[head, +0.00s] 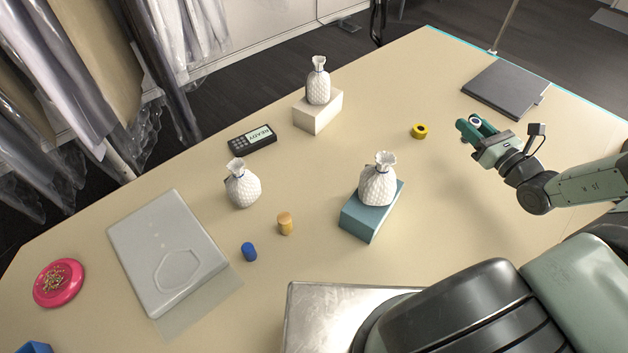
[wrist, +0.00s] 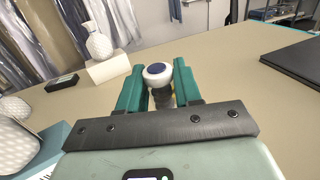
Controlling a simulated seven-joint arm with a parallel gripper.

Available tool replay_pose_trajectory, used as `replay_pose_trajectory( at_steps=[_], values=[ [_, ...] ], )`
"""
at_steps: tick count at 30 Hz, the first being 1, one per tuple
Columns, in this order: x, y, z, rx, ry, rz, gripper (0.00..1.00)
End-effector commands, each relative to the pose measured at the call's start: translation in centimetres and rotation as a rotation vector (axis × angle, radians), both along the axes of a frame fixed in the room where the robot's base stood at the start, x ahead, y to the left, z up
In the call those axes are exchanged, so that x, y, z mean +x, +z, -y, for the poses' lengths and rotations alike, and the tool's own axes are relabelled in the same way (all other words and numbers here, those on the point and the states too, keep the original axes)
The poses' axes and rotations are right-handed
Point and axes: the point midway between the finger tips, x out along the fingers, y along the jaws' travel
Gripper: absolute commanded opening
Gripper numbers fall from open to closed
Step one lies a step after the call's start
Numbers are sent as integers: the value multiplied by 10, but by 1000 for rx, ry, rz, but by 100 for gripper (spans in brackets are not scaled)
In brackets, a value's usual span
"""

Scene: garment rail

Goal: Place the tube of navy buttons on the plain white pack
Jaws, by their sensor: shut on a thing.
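My gripper (head: 471,128) is at the right of the table, raised above it. Its two green fingers are shut on a small tube with a white rim and navy top, the tube of navy buttons (wrist: 157,72). The tube stands roughly upright between the fingers, its lower part mostly hidden. In the head view only its top (head: 475,121) shows. A flat white pack (head: 135,232) with a faint hexagonal outline lies at the table's left, far from my gripper. Nothing stands on it. It is not visible in the wrist view.
White vases stand on a cream block (head: 318,119), on a teal box (head: 362,221) and on the table. A blue cylinder (head: 249,252), a tan cylinder (head: 286,223), a black device (head: 252,139) and a yellow ring (head: 419,131) lie between. A pink dish (head: 60,300) is left of the pack.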

Motion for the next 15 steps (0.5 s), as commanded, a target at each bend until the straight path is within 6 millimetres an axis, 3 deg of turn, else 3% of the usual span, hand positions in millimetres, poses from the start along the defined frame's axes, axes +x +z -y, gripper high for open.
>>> replay_pose_trajectory(
  at_steps=[3, 9, 11, 15],
  values=[
    [0, 28, 0, -6, 1, 3, 4],
    [0, 64, 0, -4, 1, 2, 4],
    [0, 73, 0, -5, 1, 1, 4],
    [11, 72, -27, 1, 46, 2, 4]
  ],
)
